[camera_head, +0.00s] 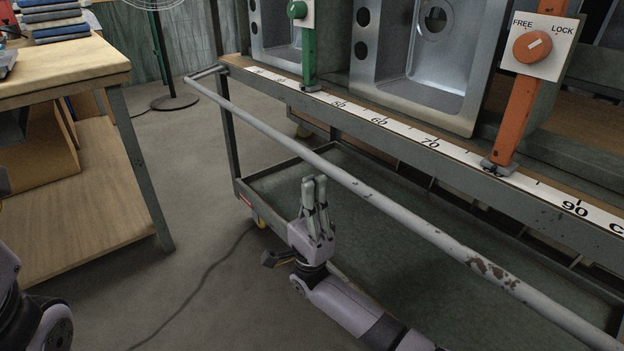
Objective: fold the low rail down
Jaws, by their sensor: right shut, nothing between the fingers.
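The low rail (410,222) is a worn grey bar with chipped paint. It runs along the front of the sink rack, from a short side arm at the upper left to the lower right edge. It stands out from the rack's top edge, near that edge's height. My right gripper (314,180) is shut and empty, fingers pointing up. Its fingertips appear just below the rail in the picture; I cannot tell whether they touch it. My left arm shows at the lower left; only a sliver of its gripper seems to show at the left edge.
Metal sinks (425,60) stand on the rack behind a numbered scale (378,122). An orange post (515,120) carries a FREE/LOCK knob (533,46), and a green post (308,50) stands left. A wooden table (70,73) is at left. A cable crosses open floor.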

